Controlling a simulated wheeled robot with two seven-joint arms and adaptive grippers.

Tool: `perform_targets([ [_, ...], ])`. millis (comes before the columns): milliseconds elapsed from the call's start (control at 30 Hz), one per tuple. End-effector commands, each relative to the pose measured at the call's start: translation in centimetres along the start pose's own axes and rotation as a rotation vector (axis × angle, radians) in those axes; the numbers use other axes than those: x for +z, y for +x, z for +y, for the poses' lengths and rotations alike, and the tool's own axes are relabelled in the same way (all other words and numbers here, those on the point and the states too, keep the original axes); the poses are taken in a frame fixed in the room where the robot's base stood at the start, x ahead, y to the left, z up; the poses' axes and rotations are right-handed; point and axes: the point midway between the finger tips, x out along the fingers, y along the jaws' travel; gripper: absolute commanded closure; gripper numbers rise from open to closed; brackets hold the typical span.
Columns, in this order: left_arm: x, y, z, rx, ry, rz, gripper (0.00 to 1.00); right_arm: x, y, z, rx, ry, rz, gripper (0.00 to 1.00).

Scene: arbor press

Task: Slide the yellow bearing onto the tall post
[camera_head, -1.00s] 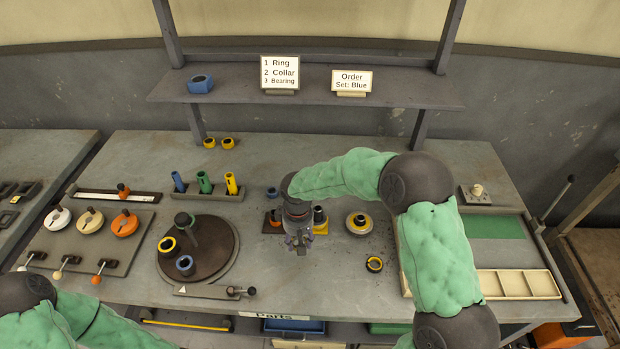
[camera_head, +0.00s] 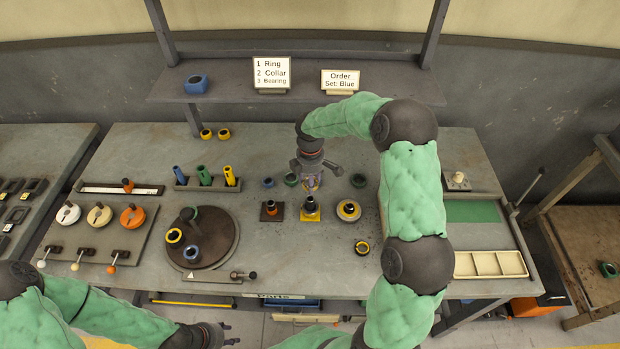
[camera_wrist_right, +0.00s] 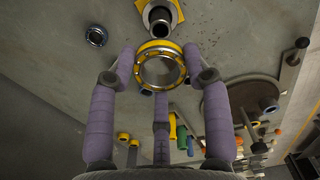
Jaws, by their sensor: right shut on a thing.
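The yellow bearing (camera_wrist_right: 158,46), a yellow ring with a metal inner sleeve, is held between the purple fingers of my right gripper (camera_head: 310,181). In the right wrist view, a dark hollow post on a yellow plate (camera_wrist_right: 176,14) shows just beyond the bearing, apart from it. In the head view this yellow-based post (camera_head: 310,208) stands between a post on a brown plate (camera_head: 271,210) and one on a round cream base (camera_head: 348,210). I cannot tell which is tallest. My left gripper (camera_head: 230,334) hangs near the bottom edge, fingers apart and empty.
A turntable (camera_head: 220,250) with a dark post carries a yellow ring (camera_head: 174,236) and a blue ring (camera_head: 192,253).

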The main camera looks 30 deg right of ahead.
Motion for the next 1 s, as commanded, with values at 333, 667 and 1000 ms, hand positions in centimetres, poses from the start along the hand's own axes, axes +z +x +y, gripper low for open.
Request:
perform_targets([
  [333, -0.1, 1.8, -0.7, 0.000, 0.000, 0.000, 0.60, 0.0, 2.7, 0.0, -0.001, 0.002, -0.001, 0.89],
  [667, -0.1, 3.4, -1.2, 0.000, 0.000, 0.000, 0.60, 0.0, 5.4, 0.0, 0.000, 0.003, 0.000, 0.89],
  [1000, -0.1, 3.9, -1.4, 0.000, 0.000, 0.000, 0.60, 0.0, 6.3, 0.0, 0.001, 0.003, 0.000, 0.89],
])
